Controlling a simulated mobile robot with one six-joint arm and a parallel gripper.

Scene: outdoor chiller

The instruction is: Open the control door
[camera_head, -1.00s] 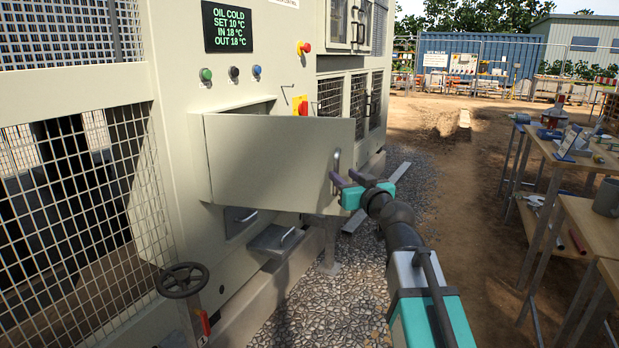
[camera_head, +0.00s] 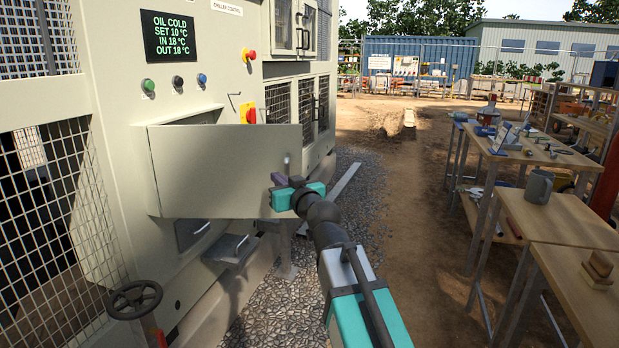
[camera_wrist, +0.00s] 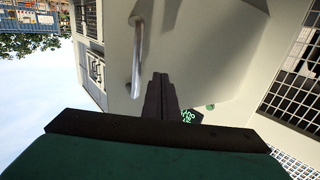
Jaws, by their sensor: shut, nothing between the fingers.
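The control door (camera_head: 215,165) is a plain beige panel on the chiller front. It stands swung outward, with an opening visible behind its top edge. Its upright bar handle (camera_head: 286,163) is near the free right edge; it shows large and pale in the wrist view (camera_wrist: 137,60). My gripper (camera_head: 284,180) is at the handle's lower end, in front of the door's outer face. In the wrist view my gripper's dark fingers (camera_wrist: 158,90) are together, with nothing between them, beside the handle and apart from it in the picture. Contact with the door cannot be told.
A black handwheel (camera_head: 135,299) and a small grey ledge with a handle (camera_head: 232,248) stick out below the door. A red-yellow switch (camera_head: 248,113) is above it. Wooden tables (camera_head: 560,225) stand at right.

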